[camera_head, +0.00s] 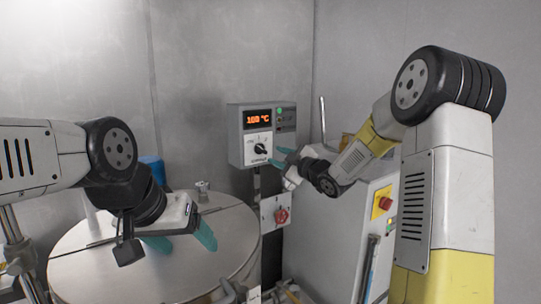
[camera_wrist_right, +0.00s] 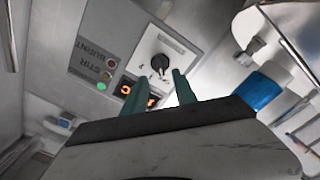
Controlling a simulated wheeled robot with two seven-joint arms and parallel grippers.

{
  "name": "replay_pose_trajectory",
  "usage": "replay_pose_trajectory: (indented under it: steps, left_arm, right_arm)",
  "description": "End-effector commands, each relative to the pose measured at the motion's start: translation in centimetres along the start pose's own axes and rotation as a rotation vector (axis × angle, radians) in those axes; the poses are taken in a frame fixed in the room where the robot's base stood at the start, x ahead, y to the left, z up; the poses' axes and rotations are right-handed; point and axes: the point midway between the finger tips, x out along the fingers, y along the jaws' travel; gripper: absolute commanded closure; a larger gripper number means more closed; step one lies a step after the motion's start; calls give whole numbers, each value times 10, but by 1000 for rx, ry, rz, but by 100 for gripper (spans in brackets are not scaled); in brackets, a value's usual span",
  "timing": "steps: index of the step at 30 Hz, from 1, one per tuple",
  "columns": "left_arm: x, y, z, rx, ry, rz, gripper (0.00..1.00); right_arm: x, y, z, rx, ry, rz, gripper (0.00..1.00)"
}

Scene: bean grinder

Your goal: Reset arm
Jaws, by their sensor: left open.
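My left gripper (camera_head: 182,240) is open and empty, with teal fingers spread apart above the round metal lid on the left. My right gripper (camera_head: 281,157) is in front of the grey control box (camera_head: 235,140). In the right wrist view its teal fingers (camera_wrist_right: 160,88) stand apart with nothing between them. The black knob (camera_head: 260,148) on the box's white plate lies just beyond the fingertips; it also shows in the right wrist view (camera_wrist_right: 160,62). I cannot tell from the head view whether the fingers touch the box.
The round metal vessel (camera_head: 105,262) fills the lower left. A blue cylinder (camera_head: 153,170) stands behind it. A red rotary switch (camera_head: 281,215) is below the control box. A white cabinet (camera_head: 330,230) with a red button on yellow (camera_head: 384,202) stands under my right arm.

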Motion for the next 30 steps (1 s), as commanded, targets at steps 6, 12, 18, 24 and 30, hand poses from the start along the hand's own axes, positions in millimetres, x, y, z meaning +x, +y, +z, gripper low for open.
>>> replay_pose_trajectory:
  steps: [6,12,18,24,30]
  left_arm:
    - [0,0,0,0,0,0,27]
    - [0,0,0,0,0,0,27]
    - [0,0,0,0,0,0,27]
    - [0,0,0,0,0,0,27]
    - [0,0,0,0,0,0,27]
  right_arm:
    - [-7,0,0,1,0,-1,66]
    - [-7,0,0,1,-2,-1,66]
    - [-26,14,-5,42,-121,8,66]
    - [-94,30,-8,211,-410,44,66]
    - [-188,13,-16,468,-673,78,66]
